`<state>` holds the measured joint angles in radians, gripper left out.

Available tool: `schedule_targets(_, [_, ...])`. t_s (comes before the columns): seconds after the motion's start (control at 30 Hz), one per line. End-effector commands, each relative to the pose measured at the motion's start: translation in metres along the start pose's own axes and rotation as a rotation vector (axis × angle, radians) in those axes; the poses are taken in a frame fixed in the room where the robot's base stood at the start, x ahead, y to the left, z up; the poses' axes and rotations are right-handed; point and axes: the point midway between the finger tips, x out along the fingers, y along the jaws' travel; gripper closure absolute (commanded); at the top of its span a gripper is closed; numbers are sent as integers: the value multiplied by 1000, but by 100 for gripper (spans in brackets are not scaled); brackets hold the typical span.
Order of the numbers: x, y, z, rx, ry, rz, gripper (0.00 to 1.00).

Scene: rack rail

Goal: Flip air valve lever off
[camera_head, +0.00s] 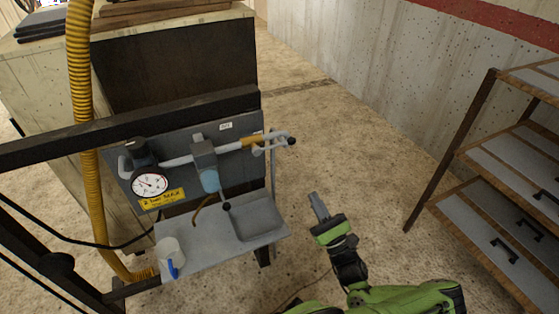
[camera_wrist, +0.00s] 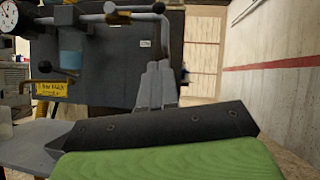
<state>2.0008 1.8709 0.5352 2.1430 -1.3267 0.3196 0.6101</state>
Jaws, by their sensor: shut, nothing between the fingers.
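A grey air panel (camera_head: 233,131) carries a pipe with a gauge (camera_head: 149,184), a blue-grey body and a yellow section. At the pipe's right end is a grey fitting (camera_head: 270,148) with a dark knob. A thin rod with a black ball (camera_head: 227,207) hangs below the blue-grey body; the ball also shows in the wrist view (camera_wrist: 45,67). I cannot tell for sure which is the air valve lever. My gripper (camera_head: 318,205) is shut and empty, right of the panel. In the wrist view its fingertips (camera_wrist: 158,70) are below the knobbed fitting (camera_wrist: 135,11), apart from it.
A grey shelf (camera_head: 200,245) below the panel holds a mug (camera_head: 170,257) and a shallow tray (camera_head: 257,222). A yellow corrugated hose (camera_head: 83,170) runs down the left. A drawer rack (camera_head: 500,180) stands at the right. The floor between it and the panel is clear.

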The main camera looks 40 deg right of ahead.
Motion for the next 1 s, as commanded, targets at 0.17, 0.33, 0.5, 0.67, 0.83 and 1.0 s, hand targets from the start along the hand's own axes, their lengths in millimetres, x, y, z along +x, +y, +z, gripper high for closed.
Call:
schedule_targets(0.17, [-1, -3, 0, 2, -2, -17, 100])
schedule_targets(0.33, [0, -2, 0, 3, -2, -14, 100])
schedule_targets(0.5, [21, -2, 1, 3, -5, -9, 100])
schedule_targets(0.67, [56, -1, 0, 3, -5, -9, 100])
schedule_targets(0.83, [93, -2, 0, 2, -4, -8, 100])
schedule_targets(1.0, [117, -2, 18, 2, -4, -9, 100])
